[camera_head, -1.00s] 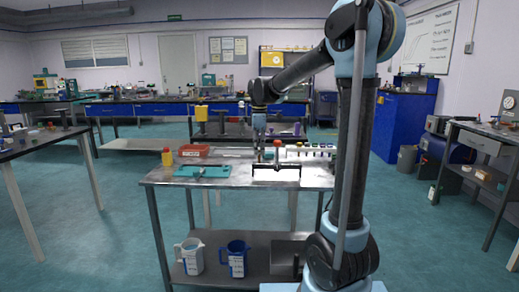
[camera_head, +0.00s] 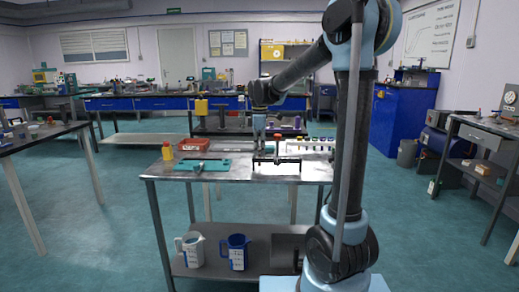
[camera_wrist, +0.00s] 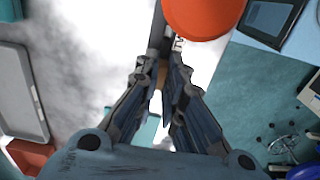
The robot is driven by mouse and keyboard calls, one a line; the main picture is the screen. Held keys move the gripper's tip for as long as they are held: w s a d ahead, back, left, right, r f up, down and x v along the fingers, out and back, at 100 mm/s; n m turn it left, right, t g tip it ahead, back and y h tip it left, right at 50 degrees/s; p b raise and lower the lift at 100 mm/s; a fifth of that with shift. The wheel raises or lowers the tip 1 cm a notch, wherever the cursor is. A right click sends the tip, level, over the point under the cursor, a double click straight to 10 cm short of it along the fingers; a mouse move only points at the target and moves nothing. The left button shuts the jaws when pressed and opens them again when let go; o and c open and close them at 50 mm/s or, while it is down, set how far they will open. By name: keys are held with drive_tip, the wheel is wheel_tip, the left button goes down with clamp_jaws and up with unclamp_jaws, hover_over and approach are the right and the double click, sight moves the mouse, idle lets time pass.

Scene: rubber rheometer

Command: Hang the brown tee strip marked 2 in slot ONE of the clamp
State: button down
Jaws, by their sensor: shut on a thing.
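The clamp (camera_head: 287,160) is a dark bar with a red knob (camera_head: 277,136), standing near the front edge of the metal bench. The round orange-red knob (camera_wrist: 203,14) also shows large at the top of the wrist view, beside a dark upright part. My gripper (camera_wrist: 161,80) points down just left of the knob, its fingertips shut on a small brown piece (camera_wrist: 162,74), seemingly the tee strip. Most of the strip is hidden by the fingers and its mark cannot be read. My gripper (camera_head: 259,147) also shows in the head view, above the clamp's left end. The slots cannot be told apart.
A rack of small items (camera_head: 312,143) is at the back right. Bare bench (camera_head: 232,172) lies between.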

drive_tip(key=shift+f, duration=0.25)
drive_tip(key=c, duration=1.6)
unclamp_jaws()
drive_tip(key=shift+r, duration=3)
